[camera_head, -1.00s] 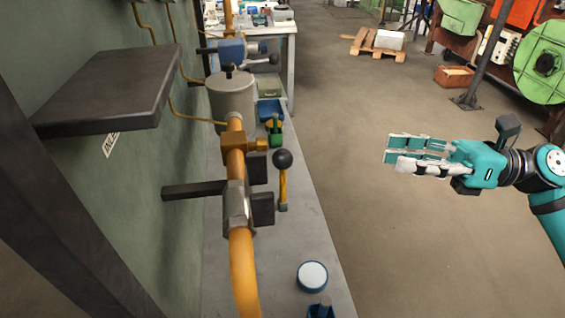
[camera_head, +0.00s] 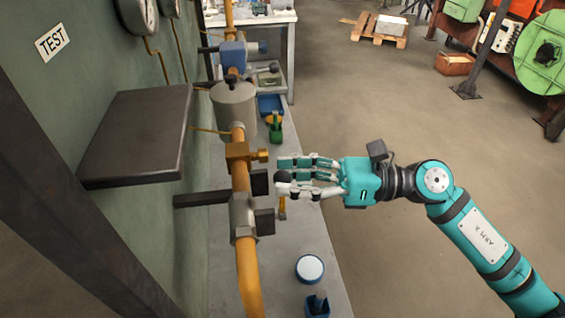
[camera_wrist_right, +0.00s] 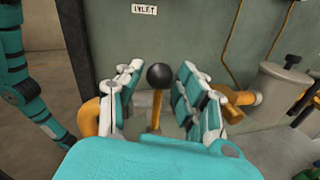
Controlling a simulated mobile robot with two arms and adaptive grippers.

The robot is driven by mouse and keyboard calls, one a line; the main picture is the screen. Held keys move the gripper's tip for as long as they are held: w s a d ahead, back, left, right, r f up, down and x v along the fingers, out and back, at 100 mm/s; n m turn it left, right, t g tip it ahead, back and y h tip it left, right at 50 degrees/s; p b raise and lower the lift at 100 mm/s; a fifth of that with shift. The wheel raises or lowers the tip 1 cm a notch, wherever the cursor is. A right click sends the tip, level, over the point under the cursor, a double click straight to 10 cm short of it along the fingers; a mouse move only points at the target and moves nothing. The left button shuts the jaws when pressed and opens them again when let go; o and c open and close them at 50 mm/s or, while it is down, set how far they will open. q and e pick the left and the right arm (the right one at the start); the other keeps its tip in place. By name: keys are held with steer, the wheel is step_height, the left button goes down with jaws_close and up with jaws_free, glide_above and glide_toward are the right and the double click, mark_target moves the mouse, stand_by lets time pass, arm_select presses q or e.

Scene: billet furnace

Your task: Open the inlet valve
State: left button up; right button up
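The inlet valve's lever is a short orange handle (camera_head: 282,208) with a black ball knob (camera_head: 283,176), beside the orange pipe (camera_head: 248,275) over the bench. In the right wrist view the black knob (camera_wrist_right: 160,76) and orange handle (camera_wrist_right: 156,110) stand upright between the fingers. My right gripper (camera_head: 285,176) is at the lever, coming from the right, its fingers partly covering it. It also shows in the right wrist view (camera_wrist_right: 158,88), open, with a gap between the knob and the fingers on each side. My left gripper is not in view.
An INLET label (camera_wrist_right: 144,9) is on the green wall. A dark shelf plate (camera_head: 140,135) and a TEST label (camera_head: 52,42) are on the left. A grey cylinder (camera_head: 234,105) stands behind the lever. A blue round tin (camera_head: 310,268) stands on the bench.

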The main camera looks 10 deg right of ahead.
steer(key=shift+w+a, duration=0.15)
steer(key=shift+a, duration=0.65)
steer(key=shift+c, duration=0.4)
jaws_close()
